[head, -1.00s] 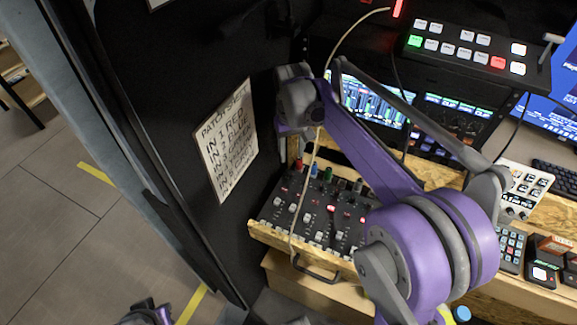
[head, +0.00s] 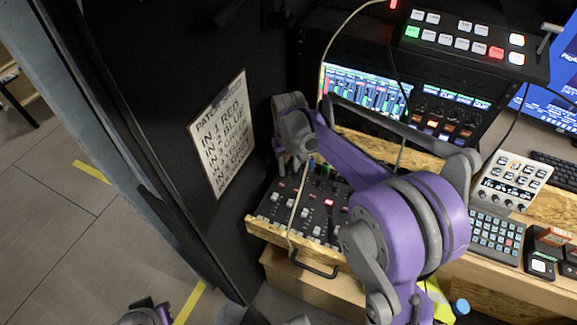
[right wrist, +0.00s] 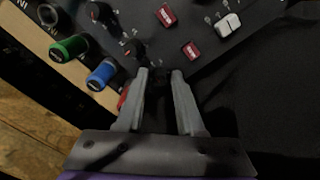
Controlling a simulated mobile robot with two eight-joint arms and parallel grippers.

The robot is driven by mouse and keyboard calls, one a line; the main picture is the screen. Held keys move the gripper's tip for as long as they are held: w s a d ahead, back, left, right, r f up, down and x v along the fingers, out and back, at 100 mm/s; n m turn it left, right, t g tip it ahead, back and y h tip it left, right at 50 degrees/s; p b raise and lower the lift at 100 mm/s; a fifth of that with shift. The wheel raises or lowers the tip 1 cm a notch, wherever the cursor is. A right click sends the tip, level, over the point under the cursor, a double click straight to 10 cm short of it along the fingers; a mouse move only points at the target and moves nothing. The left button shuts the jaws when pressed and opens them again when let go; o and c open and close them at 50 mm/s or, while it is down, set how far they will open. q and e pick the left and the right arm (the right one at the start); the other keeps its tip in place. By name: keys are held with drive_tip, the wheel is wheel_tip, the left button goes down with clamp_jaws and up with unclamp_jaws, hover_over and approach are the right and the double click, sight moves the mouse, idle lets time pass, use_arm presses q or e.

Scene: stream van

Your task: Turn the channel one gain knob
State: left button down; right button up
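The black mixer (head: 328,213) sits on the wooden shelf, with small knobs, lit red buttons and pale fader caps. My right gripper (head: 281,167) points down at the mixer's back left corner. In the right wrist view my right gripper (right wrist: 161,73) has its fingers apart, low over the panel on the side of the red plug (right wrist: 123,97). The area between the fingertips is dark; a channel one gain knob there is not clearly visible. Another dark knob (right wrist: 134,49) is just left of the fingertips. My left gripper (head: 148,313) is at the bottom edge, far from the mixer.
A blue plug (right wrist: 103,74) and a green plug (right wrist: 69,48) stand along the mixer's back edge. A cable (head: 296,205) hangs across the mixer. A patch sign (head: 222,135) is on the dark wall at left. A switcher panel (head: 465,45) is above right.

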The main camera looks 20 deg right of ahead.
clamp_jaws()
drive_tip(key=n, duration=0.3)
drive_tip(key=shift+n, duration=0.3)
drive_tip(key=n, duration=0.4)
drive_tip(key=shift+n, duration=0.3)
drive_tip(key=n, duration=0.5)
drive_tip(key=shift+p, duration=0.3)
drive_tip(key=n, duration=0.6)
drive_tip(key=shift+n, duration=0.3)
drive_tip(key=shift+o, duration=1.6)
unclamp_jaws()
